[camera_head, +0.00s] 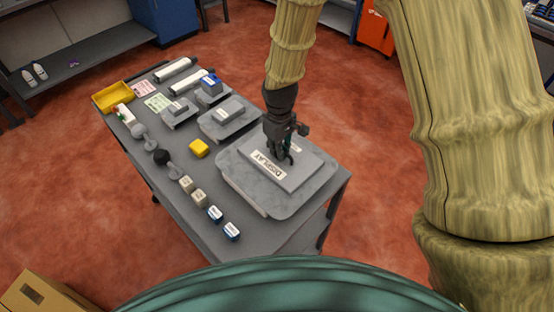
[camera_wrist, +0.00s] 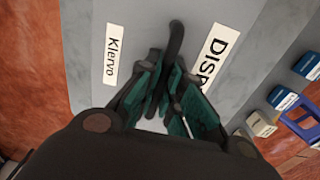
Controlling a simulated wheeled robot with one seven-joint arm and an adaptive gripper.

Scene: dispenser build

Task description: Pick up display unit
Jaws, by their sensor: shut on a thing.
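The display unit (camera_head: 302,170) is a flat grey slab with a white label reading "DISPLAY". It lies on or just over a grey tray (camera_head: 309,205) at the near right end of the table; I cannot tell whether it is lifted. My gripper (camera_head: 287,158) is over its middle, with its fingers shut on a dark handle (camera_wrist: 175,40) that rises from the slab. In the wrist view the display unit (camera_wrist: 150,30) fills the middle, with a "Klervo" label on the left and the partly hidden "DISPLAY" label on the right. The fingers hide the handle's lower part.
The grey table (camera_head: 190,215) also holds a yellow block (camera_head: 199,148), several small boxes along the left edge, a black-ended part (camera_head: 161,157), smaller grey trays (camera_head: 228,118) and a yellow bin (camera_head: 113,96). A cardboard box (camera_head: 45,293) stands on the floor at lower left.

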